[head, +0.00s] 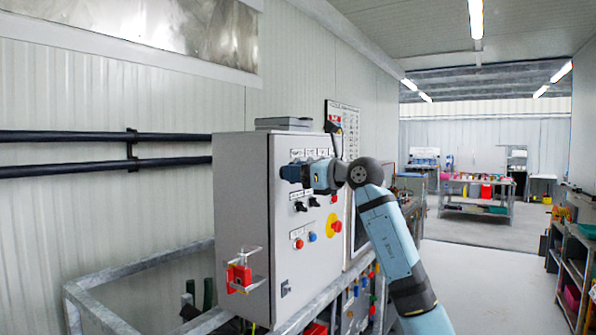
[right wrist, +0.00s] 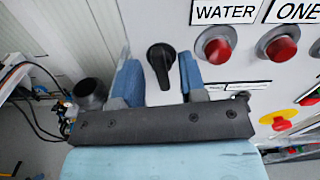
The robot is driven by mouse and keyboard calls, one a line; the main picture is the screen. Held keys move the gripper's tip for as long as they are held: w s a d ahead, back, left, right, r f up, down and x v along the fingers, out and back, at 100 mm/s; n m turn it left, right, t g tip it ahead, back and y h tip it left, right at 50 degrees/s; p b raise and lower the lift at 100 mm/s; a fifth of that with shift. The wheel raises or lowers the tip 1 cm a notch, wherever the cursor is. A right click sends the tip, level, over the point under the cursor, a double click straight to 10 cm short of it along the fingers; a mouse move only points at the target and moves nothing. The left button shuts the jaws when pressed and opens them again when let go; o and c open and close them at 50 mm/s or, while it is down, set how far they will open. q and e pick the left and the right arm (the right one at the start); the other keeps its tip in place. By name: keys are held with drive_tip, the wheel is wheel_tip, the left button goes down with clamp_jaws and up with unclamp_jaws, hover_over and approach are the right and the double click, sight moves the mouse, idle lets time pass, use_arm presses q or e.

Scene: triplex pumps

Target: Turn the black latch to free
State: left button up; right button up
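A black latch knob (right wrist: 160,58) sits on the pale panel face in the right wrist view, its narrow handle upright in the picture. My right gripper (right wrist: 160,80) is open, with one blue finger on each side of the knob and a visible gap to both. In the head view the right gripper (head: 291,173) is at the upper part of the control cabinet's (head: 240,200) front panel and hides the knob there. My left gripper is not in view.
Red buttons (right wrist: 215,45) sit right of the knob. Below the gripper are black switches (head: 300,206), a red-and-yellow rotary switch (head: 335,227) and a blue button (head: 312,237). A red part in a pale frame (head: 240,274) sticks out low on the cabinet. Grey railing (head: 150,262) surrounds it.

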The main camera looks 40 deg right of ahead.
clamp_jaws()
drive_tip(key=shift+d+m+p, duration=0.1)
drive_tip(key=shift+m+p, duration=0.25)
drive_tip(key=shift+m, duration=0.35)
unclamp_jaws()
use_arm(q)
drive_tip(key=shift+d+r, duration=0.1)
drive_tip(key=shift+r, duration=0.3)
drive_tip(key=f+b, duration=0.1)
drive_tip(key=b, duration=0.1)
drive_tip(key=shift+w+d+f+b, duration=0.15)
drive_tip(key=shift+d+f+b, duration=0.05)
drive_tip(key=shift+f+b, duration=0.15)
use_arm(e)
drive_tip(key=v, duration=1.4)
